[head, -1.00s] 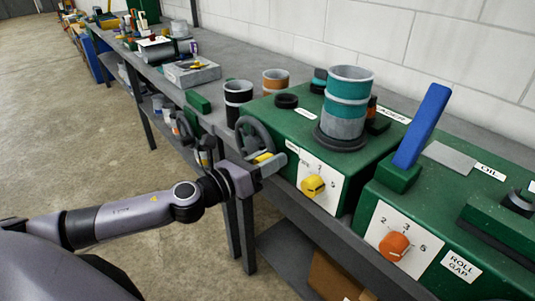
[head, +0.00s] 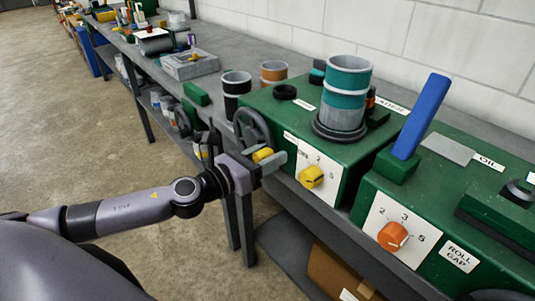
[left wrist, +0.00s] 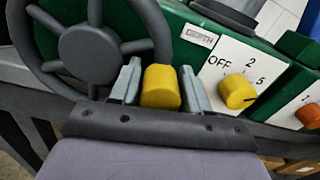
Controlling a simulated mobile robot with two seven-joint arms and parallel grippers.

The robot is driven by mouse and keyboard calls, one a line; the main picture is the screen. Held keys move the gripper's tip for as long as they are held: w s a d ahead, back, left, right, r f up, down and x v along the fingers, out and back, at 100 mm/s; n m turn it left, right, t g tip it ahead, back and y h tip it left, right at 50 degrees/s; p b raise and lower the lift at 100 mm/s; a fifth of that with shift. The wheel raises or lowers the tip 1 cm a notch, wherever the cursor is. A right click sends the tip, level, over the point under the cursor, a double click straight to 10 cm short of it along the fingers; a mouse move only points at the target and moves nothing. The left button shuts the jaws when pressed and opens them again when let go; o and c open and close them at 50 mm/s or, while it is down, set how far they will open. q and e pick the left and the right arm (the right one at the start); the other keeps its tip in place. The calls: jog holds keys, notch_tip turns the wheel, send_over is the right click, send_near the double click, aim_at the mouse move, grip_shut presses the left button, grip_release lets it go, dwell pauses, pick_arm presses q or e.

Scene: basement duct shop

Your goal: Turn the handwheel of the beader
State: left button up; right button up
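The beader (head: 290,113) is a green box on the bench, with a white dial plate and a yellow knob (head: 312,177) on its front. Its dark spoked handwheel (head: 254,128) is on the left end and shows large in the left wrist view (left wrist: 90,55). The wheel's yellow handle (left wrist: 160,88) sticks out beside the rim. My left gripper (head: 268,161) is at this handle, one grey finger on each side. My right gripper is not in view.
A second green machine (head: 450,215) with a blue lever (head: 422,115) and an orange knob (head: 393,236) stands right of the beader. Two cups, one black-banded (head: 236,92) and one orange-banded (head: 273,75), stand behind the wheel. The floor left of the bench is clear.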

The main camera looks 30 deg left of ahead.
aim_at(256, 162)
pick_arm(q)
jog(key=shift+b+v, duration=1.2)
jog(key=shift+v, duration=1.6)
jog(key=shift+b+v, duration=0.3)
jog(key=shift+v, duration=0.5)
jog(key=s+d+f+m+g+y+p, duration=0.2)
jog(key=s+f+m, duration=0.5)
jog(key=f+m, duration=0.5)
jog(key=s+d+f+m+g+y+p, duration=0.2)
jog(key=s+f+m, duration=0.6)
jog(key=m, duration=1.5)
notch_tip(256, 162, down, 5)
jog(key=d+g, duration=0.2)
jog(key=d, duration=0.1)
jog(key=shift+s+r+y, duration=0.2)
jog(key=shift+y, duration=0.2)
